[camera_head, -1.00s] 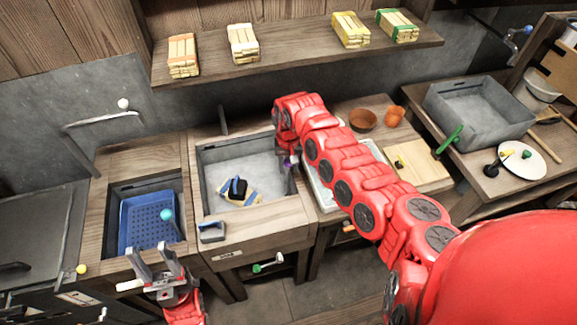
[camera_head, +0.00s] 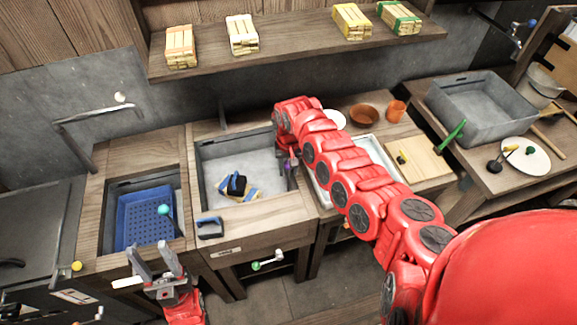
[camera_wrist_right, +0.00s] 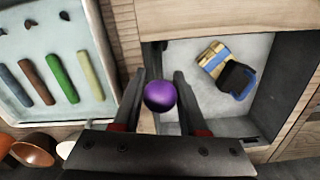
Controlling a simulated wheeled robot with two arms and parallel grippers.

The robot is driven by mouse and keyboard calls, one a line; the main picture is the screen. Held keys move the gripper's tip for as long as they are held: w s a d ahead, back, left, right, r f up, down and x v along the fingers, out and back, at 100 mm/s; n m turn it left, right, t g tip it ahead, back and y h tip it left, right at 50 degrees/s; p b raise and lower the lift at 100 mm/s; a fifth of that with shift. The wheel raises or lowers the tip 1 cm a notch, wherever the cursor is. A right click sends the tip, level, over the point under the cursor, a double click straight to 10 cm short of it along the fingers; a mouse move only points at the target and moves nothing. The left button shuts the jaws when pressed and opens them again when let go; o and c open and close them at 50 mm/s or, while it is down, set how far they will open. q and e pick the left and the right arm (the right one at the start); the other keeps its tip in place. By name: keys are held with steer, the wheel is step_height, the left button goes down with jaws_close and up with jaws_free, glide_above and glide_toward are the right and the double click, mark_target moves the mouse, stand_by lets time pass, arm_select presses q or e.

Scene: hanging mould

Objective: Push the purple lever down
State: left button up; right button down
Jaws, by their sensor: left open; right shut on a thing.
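The purple lever's ball knob (camera_wrist_right: 160,96) shows in the right wrist view between the two fingers of my right gripper (camera_wrist_right: 162,88). The fingers are shut on it. The lever's rod is mostly hidden by the gripper and arm. My left gripper (camera_head: 155,262) is open and empty, in front of the blue basket's counter at the lower left.
The grey sink (camera_head: 233,165) holds a blue-and-black item on a yellowish block (camera_head: 237,186). A blue basket (camera_head: 146,222) sits in the left basin. A white tray with coloured sticks (camera_wrist_right: 55,65) lies beside the sink. A shelf (camera_head: 290,42) with wooden bundles runs above.

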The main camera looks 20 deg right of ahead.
steer(key=shift+s+f, duration=0.15)
steer(key=shift+s, duration=0.05)
steer(key=c, duration=0.8)
jaws_free()
steer(key=shift+f, duration=0.1)
steer(key=o, duration=0.3)
steer(key=shift+w, duration=0.15)
step_height(320, 180, up, 10)
steer(key=b, duration=0.3)
steer(key=shift+w+r, duration=0.1)
steer(key=shift+r, duration=0.15)
step_height(320, 180, up, 7)
